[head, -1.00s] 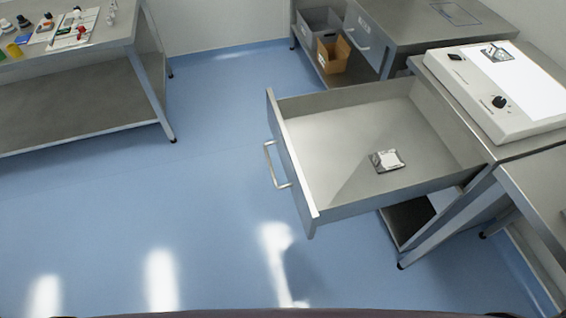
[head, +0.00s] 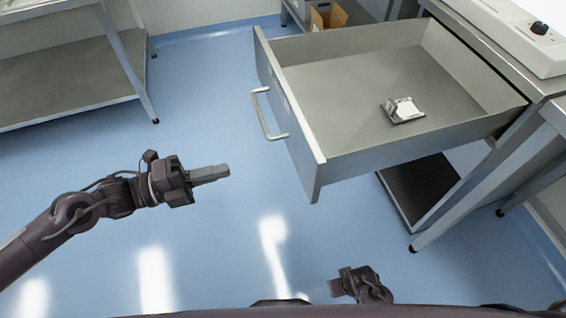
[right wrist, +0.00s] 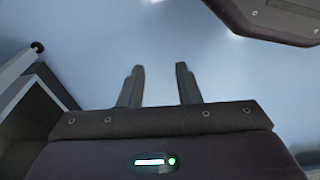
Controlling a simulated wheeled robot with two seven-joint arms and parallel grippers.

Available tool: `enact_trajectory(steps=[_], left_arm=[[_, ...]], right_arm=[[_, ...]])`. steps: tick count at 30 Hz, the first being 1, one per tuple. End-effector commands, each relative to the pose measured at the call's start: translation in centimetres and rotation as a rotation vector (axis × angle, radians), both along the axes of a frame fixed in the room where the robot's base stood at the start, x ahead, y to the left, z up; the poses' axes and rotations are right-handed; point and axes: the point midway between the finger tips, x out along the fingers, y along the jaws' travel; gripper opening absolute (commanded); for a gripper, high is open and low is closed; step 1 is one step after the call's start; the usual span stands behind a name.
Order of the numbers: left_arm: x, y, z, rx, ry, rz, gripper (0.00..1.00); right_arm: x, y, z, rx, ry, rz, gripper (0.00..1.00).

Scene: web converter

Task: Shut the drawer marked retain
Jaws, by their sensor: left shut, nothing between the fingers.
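The drawer (head: 300,128) stands pulled far out of the steel bench in the head view, its front panel facing left. Its bar handle (head: 266,117) is on that front. Any marking on the front is too small to read. A small silvery packet with a white label (head: 403,110) lies inside on the drawer floor. My left gripper (head: 228,171) is shut and empty, to the left of and apart from the handle, above the floor. My right gripper (head: 338,286) is low at the bottom edge; in the right wrist view its two fingers (right wrist: 160,85) are apart with nothing between them.
A white device with a black knob (head: 540,28) sits on the bench at upper right. A steel table (head: 75,90) with a lower shelf stands at upper left. An orange-brown bin (head: 327,15) is at the back. Blue floor (head: 190,120) is clear between.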

Motion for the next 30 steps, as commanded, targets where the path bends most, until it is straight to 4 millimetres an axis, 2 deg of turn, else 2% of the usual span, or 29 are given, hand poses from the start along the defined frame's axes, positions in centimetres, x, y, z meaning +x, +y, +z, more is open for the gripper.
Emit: enact_trajectory(steps=[5,18,24,30], left_arm=[[0.4,-2.0,0.3,-0.006,-0.006,-0.005,0.00],[2.8,-10.7,0.4,-0.006,-0.004,-0.003,0.00],[3.5,-12.8,0.3,-0.002,-0.003,-0.001,0.00],[3.6,-13.4,0.2,0.000,-0.002,0.000,0.00]], right_arm=[[0.1,0.0,0.2,0.000,0.000,0.001,0.30],[-0.3,-0.2,-0.4,-0.002,-0.004,-0.002,0.30],[-0.8,-0.5,-1.1,-0.004,-0.004,-0.005,0.30],[-1.1,-0.6,-1.4,-0.005,0.000,-0.005,0.30]])
